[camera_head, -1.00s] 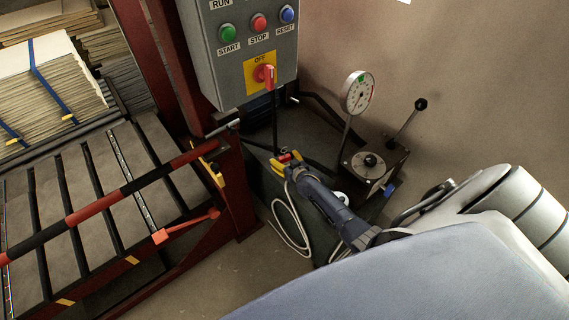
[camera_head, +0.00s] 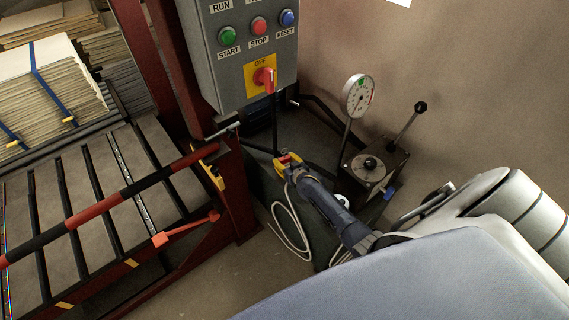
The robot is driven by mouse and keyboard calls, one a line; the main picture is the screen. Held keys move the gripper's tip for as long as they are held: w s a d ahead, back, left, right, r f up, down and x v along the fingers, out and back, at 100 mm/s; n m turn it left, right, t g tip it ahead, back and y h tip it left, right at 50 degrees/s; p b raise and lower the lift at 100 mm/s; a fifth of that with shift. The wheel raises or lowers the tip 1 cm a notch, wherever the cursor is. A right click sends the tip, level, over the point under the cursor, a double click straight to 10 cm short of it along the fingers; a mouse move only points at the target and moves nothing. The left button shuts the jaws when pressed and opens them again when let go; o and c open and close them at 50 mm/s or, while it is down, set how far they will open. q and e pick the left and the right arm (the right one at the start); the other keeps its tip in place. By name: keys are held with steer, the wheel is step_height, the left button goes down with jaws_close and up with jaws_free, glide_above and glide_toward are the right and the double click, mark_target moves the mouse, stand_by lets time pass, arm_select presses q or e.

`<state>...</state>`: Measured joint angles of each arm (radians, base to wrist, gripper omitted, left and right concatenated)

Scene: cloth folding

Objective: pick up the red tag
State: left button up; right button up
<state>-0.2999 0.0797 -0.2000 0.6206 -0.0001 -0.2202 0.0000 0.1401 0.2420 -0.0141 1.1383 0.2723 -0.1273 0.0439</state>
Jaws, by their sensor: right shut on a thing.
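My right gripper (camera_head: 288,164) reaches in from the lower right, below the control box, and its yellow fingertips are closed together. It is shut on a small red thing, which appears to be the red tag (camera_head: 285,159). Only a little red shows between the fingertips; the rest of the tag is hidden by them. The tag is at the top of the dark green cabinet (camera_head: 262,182), and I cannot tell whether it still touches the cabinet. My left gripper is not in view.
A grey control box (camera_head: 208,72) with buttons and a red knob (camera_head: 264,77) hangs above the gripper. A gauge (camera_head: 359,95) and a black-knobbed lever (camera_head: 407,122) stand to the right. A red-and-black bar (camera_head: 128,190) crosses the frame at left. A white cable (camera_head: 290,238) hangs below.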

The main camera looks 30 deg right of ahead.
step_height(320, 180, up, 19)
stand_by(0.5)
stand_by(0.5)
